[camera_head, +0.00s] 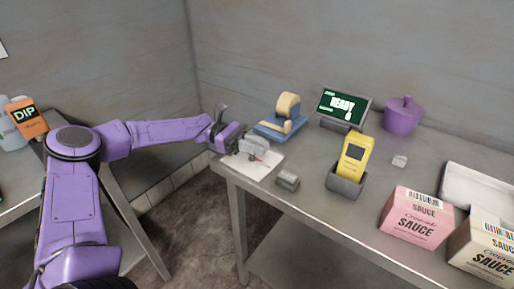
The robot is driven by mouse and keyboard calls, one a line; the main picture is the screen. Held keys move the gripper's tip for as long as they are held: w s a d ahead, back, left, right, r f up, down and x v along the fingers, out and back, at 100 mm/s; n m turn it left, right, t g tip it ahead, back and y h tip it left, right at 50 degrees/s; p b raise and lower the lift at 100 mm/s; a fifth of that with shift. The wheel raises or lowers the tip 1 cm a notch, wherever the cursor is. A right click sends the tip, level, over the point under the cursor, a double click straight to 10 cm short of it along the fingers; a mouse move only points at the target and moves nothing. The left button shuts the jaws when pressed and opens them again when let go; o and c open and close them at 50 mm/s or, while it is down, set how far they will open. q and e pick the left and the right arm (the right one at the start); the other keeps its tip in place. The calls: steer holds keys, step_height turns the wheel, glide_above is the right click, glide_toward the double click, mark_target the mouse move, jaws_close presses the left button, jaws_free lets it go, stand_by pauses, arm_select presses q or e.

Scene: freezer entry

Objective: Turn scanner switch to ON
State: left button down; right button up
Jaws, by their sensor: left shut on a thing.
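A yellow handheld scanner (353,158) stands tilted in a dark grey cradle (345,185) on the metal table. Its small dark screen faces me; I cannot make out a switch on it. My left gripper (258,155) is low over a white sheet (250,168) at the table's left corner, well to the left of the scanner. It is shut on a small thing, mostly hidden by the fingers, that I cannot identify. My right gripper is not in view.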

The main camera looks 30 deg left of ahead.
arm_select(q)
steer(key=shift+s+f+m+g, duration=0.15)
steer(key=shift+m+g, duration=0.75)
steer(key=shift+g, duration=0.8)
steer(key=c, duration=1.1)
jaws_free()
steer(key=shift+d, duration=0.1)
steer(key=shift+c, duration=0.2)
steer(key=a, duration=0.3)
steer(key=a+b, duration=0.1)
steer(key=a, duration=0.2)
steer(key=w+a+b, duration=0.1)
steer(key=a, duration=0.2)
steer(key=shift+a+f, duration=0.1)
steer(key=shift+a, duration=0.65)
